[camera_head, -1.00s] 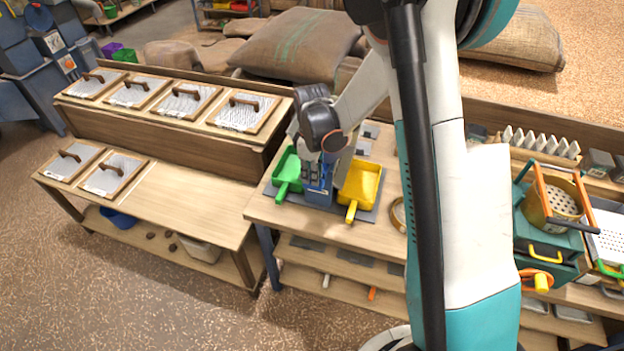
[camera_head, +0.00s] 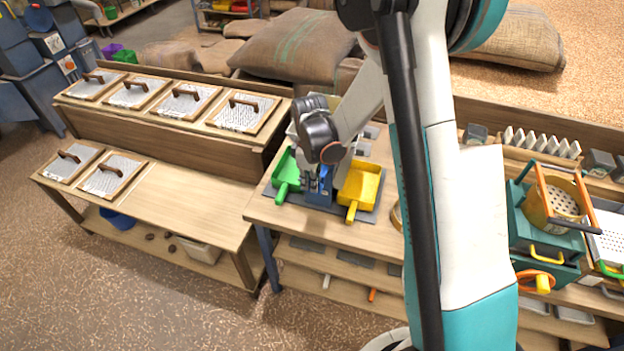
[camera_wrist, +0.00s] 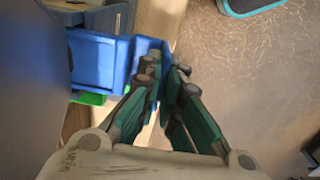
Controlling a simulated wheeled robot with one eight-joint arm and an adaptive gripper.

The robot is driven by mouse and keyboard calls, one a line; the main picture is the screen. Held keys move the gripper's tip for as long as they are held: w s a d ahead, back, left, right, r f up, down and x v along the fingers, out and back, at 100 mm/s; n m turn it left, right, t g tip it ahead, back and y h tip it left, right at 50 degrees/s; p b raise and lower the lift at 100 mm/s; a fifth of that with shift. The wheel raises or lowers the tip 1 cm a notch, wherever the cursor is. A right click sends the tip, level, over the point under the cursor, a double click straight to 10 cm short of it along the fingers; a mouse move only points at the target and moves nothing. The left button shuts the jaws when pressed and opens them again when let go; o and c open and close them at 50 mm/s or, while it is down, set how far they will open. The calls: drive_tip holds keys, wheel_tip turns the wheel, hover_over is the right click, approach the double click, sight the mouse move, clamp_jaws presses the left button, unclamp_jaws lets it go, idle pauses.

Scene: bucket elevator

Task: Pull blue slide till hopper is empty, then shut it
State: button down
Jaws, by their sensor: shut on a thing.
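In the wrist view the blue slide (camera_wrist: 150,50) sits between my fingers, its tab upright. My gripper (camera_wrist: 163,72) is shut on it. In the head view my gripper (camera_head: 322,172) is low in front of the elevator, with a bit of the slide (camera_head: 326,180) showing. The hopper is mostly hidden behind my wrist, so its contents cannot be seen. The blue elevator base (camera_head: 318,194) stands between a green tray (camera_head: 287,172) on the left and a yellow tray (camera_head: 358,186) on the right. Both trays look empty from here.
A teal machine with a brass drum (camera_head: 558,203) stands on the right of the worktable. Sacks (camera_head: 300,45) lie behind. The floor (camera_head: 130,290) in front is clear.

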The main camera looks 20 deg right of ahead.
drive_tip(key=s+a, duration=0.2)
drive_tip(key=s, duration=0.1)
drive_tip(key=shift+a+b, duration=0.15)
drive_tip(key=shift+b, duration=0.2)
drive_tip(key=c, duration=2.1)
unclamp_jaws()
drive_tip(key=shift+o, duration=0.2)
drive_tip(key=shift+r, duration=0.1)
wheel_tip(320, 180, up, 12)
